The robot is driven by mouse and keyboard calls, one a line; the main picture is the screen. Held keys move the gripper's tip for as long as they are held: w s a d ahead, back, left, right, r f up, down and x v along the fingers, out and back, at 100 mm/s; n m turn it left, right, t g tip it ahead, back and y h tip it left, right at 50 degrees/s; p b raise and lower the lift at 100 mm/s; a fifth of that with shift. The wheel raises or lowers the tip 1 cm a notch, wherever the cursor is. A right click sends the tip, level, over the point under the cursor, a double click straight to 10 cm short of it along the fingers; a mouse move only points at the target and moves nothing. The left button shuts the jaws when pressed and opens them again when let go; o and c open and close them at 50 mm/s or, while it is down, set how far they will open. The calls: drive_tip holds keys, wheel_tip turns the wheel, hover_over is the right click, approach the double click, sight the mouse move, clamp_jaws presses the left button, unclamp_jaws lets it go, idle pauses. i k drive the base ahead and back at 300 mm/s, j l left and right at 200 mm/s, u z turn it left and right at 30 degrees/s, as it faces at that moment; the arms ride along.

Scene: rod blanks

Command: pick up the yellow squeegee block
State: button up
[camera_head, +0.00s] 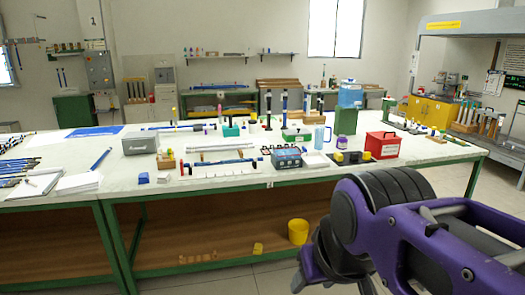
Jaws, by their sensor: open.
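A small yellow block (258,248) lies on the lower shelf under the long workbench, left of a yellow bucket (298,231). It is small in the picture, and I cannot tell for certain that it is the squeegee block. Another small yellow piece (338,157) sits at the left end of a dark holder on the bench top. My gripper (318,268) is at the lower right, in front of the bench and to the right of the yellow block on the shelf. It is open, apart from both yellow pieces, and partly hidden by my arm.
The white bench top (225,184) is crowded with rods, a grey box (140,143), a red box (382,145) and a blue-topped container (351,94). Its front edge and green legs frame the lower shelf. Wooden pieces (197,257) lie left of the yellow block.

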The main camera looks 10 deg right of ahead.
sight(366, 155)
drive_tip(key=z, duration=1)
drive_tip(key=i+j+u, duration=0.5)
drive_tip(key=i+u, duration=0.25)
drive_tip(key=i+j+u, duration=0.1)
drive_tip(key=i+u, duration=0.25)
drive_tip(key=z, duration=1.4)
drive_tip(key=i+l+u, duration=0.1)
drive_tip(key=u, duration=0.4)
drive_tip(key=i+l+u, duration=0.1)
drive_tip(key=u, duration=0.35)
